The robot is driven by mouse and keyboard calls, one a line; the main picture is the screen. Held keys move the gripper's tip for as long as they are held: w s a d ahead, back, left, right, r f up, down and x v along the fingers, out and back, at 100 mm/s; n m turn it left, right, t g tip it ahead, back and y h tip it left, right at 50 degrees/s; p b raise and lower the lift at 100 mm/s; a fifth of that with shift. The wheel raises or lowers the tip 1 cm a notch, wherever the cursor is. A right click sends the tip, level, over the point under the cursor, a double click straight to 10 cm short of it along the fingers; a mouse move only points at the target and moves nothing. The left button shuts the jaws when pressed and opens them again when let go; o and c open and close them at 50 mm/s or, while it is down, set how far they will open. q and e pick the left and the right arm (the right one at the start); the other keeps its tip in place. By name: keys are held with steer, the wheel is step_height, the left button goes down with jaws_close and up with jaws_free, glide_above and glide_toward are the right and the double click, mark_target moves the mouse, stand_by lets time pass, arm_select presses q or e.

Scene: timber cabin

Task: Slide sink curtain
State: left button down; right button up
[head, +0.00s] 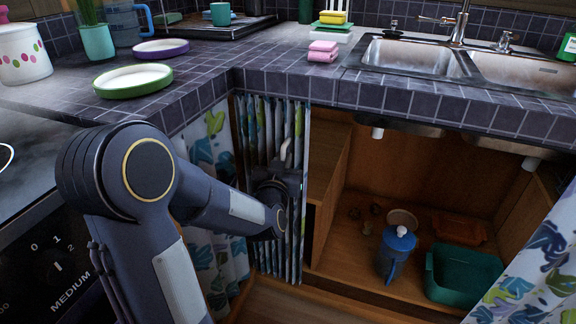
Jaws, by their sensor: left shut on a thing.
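The patterned sink curtain (296,240) hangs in tight folds under the counter, left of the open space below the sink (408,62). My left gripper (287,165) is against these folds and is shut on the curtain; its fingertips are partly hidden by the cloth and the wrist. Another patterned curtain panel (540,265) hangs at the right edge of the opening. A further patterned panel (205,150) hangs behind my left arm, under the left counter. My right gripper is not in view.
Inside the open cabinet stand a blue jug (397,250) and a green tub (461,276). The tiled counter edge (290,86) runs just above my gripper. Plates (132,80), pink sponges (322,51) and a mug (220,14) stand on the counter. An oven front (50,260) is at lower left.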

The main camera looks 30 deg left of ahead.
arm_select(q)
steer(key=shift+s+a, duration=0.15)
steer(key=shift+a, duration=0.5)
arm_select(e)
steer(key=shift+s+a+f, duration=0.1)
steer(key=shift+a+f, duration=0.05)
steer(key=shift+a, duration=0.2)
arm_select(q)
steer(key=c, duration=1.6)
jaws_free()
steer(key=shift+a, duration=0.15)
steer(key=shift+o, duration=0.2)
